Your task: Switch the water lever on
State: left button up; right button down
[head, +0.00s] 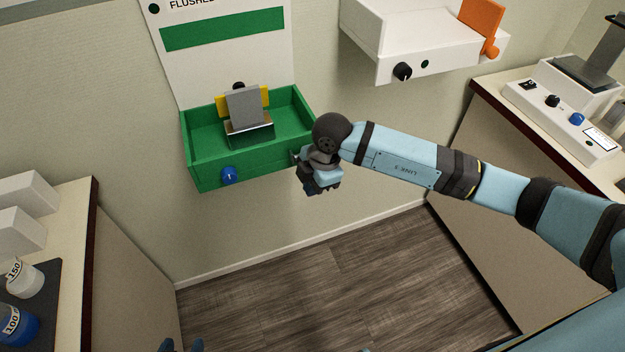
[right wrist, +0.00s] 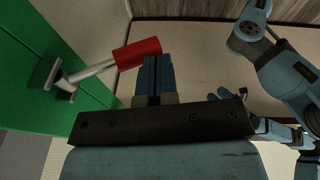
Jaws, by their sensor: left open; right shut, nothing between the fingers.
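The water lever has a red grip (right wrist: 137,53) on a metal shaft, mounted on the side of a green box; both show in the right wrist view. In the head view the red grip is hidden behind my right arm. My right gripper (head: 322,187) is at the right side of the green box (head: 200,172). Its shut blue fingers (right wrist: 157,72) are beside the end of the red grip in the right wrist view; I cannot tell whether they touch it. My left gripper (head: 183,346) shows only its spread fingertips at the bottom edge of the head view.
The green box holds a grey block (head: 245,108) and has a blue knob (head: 229,175) in front. A white wall unit (head: 425,50) with an orange part is to the right. Counters stand at left and right. The floor (head: 300,290) between them is clear.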

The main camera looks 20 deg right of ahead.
jog(key=shift+f, duration=0.45)
jog(key=shift+s+f, duration=0.1)
jog(key=shift+f, duration=0.15)
jog(key=b+v, duration=0.1)
jog(key=v, duration=1.3)
jog(key=shift+r, duration=0.25)
jog(key=shift+a, duration=0.15)
